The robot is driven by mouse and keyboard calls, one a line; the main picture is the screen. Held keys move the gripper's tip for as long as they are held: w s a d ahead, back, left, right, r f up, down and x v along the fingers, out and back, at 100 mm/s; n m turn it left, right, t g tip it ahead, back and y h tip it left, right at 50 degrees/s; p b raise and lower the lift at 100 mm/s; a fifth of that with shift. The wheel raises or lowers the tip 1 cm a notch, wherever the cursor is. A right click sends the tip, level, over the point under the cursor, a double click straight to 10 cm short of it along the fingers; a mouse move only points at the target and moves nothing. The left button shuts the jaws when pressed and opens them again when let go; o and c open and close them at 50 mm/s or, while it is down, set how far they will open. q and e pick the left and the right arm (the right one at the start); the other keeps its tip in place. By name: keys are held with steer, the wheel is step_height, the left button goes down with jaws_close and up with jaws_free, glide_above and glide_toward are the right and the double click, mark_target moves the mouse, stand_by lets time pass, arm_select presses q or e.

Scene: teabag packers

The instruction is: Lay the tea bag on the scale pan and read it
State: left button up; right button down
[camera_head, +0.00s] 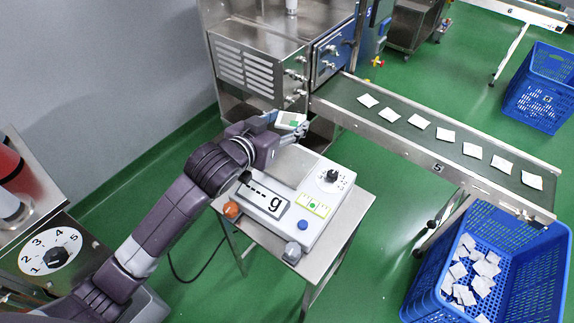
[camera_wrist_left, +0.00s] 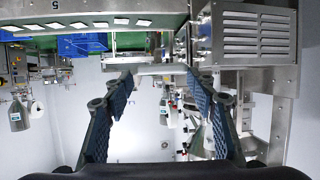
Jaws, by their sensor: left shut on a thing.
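My left gripper (camera_head: 298,130) reaches in from the left above the far side of the scale (camera_head: 318,228). It is shut on a small white packet with a green patch (camera_head: 289,120); I cannot tell for sure that this is the tea bag. In the left wrist view the fingers (camera_wrist_left: 160,78) stand apart, with a pale strip between their tips. The scale pan (camera_head: 294,164) looks like a flat grey plate, partly hidden by my arm, with nothing seen on it. The display (camera_head: 264,198) reads dashes and "g". My right gripper is not in view.
The scale stands on a metal table (camera_head: 345,225). Several white tea bags lie on the conveyor (camera_head: 455,150) at the right. A blue crate (camera_head: 530,285) with several bags is at the lower right. A steel machine (camera_head: 250,60) stands behind.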

arm_select(q)
glide_above(286, 170)
step_height(286, 170, down, 10)
steer(key=shift+f, duration=0.15)
steer(key=shift+f+b, duration=0.3)
steer(key=shift+f, duration=0.35)
step_height(286, 170, down, 4)
steer(key=shift+r, duration=0.25)
steer(key=shift+f, duration=0.3)
steer(key=o, duration=0.7)
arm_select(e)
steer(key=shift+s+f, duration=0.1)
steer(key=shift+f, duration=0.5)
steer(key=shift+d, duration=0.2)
